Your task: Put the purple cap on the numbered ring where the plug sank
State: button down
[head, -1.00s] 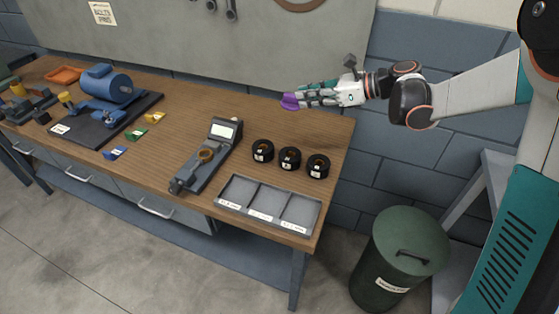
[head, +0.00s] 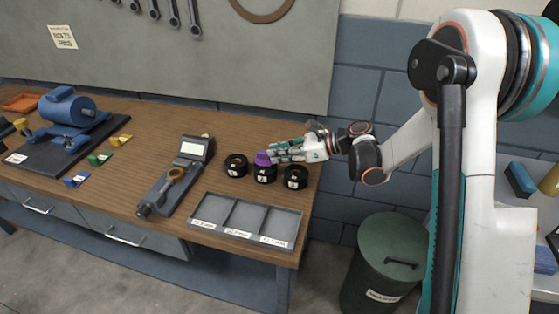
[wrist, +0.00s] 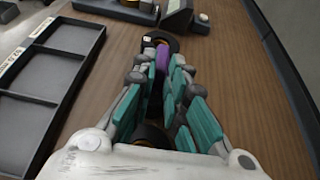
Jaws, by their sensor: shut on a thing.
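The purple cap (head: 262,158) is in the fingertips of my gripper (head: 273,154), which is shut on it. Three black rings with white labels stand in a row on the bench: left ring (head: 236,166), middle ring (head: 265,175) and right ring (head: 296,177). The cap is at the top of the middle ring and hides its opening; I cannot tell whether they touch. The left and right rings show brownish centres. The label numbers are too small to read, and I cannot make out a sunken plug. The cap also shows between the fingers in the wrist view (wrist: 162,56).
A grey three-compartment tray (head: 247,222) lies in front of the rings, and a grey device with a screen (head: 178,175) stands left of them. A blue motor-like unit (head: 68,110) is farther left. A green bin (head: 388,262) stands on the floor to the right.

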jog(key=shift+f, duration=1.05)
jog(key=shift+f+b, duration=0.2)
jog(key=shift+b, duration=0.15)
jog(key=c, duration=1.6)
grip_release()
jog(key=shift+r, duration=0.2)
jog(key=shift+d+r+p, duration=0.15)
jog(key=shift+d+p, duration=0.1)
jog(key=shift+p, duration=0.05)
jog(key=p+v, duration=0.2)
jog(key=v, duration=0.9)
jog(key=shift+d+p, duration=0.25)
jog(key=shift+p, duration=0.15)
jog(key=shift+s, duration=0.1)
